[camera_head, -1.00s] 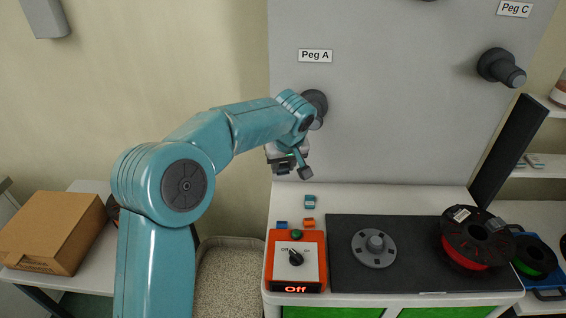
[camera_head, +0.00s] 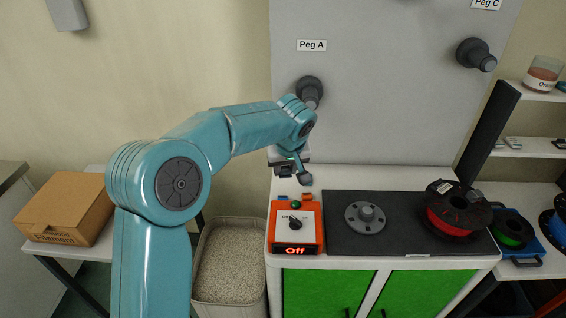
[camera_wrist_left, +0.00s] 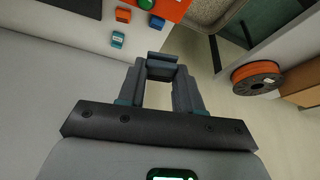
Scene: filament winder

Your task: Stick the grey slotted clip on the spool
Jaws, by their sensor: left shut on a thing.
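My left gripper (camera_head: 300,178) is in front of the peg panel, close to the worktop's left edge. In the left wrist view its fingers (camera_wrist_left: 162,80) are shut on a small dark grey piece that looks like the grey slotted clip (camera_wrist_left: 162,67). A black-flanged spool with red filament (camera_head: 455,212) lies at the right end of the dark mat, far to the right of this gripper. A green-filament spool (camera_head: 512,230) lies farther right. An orange-filament spool (camera_wrist_left: 257,77) shows in the left wrist view. My right gripper is out of view.
An orange control box (camera_head: 296,230) reads "Off". A teal clip (camera_wrist_left: 117,40) and an orange clip (camera_wrist_left: 123,15) lie near it. A grey hub (camera_head: 366,217) stands on the dark mat (camera_head: 400,240). Peg A (camera_head: 310,93) juts out above my wrist.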

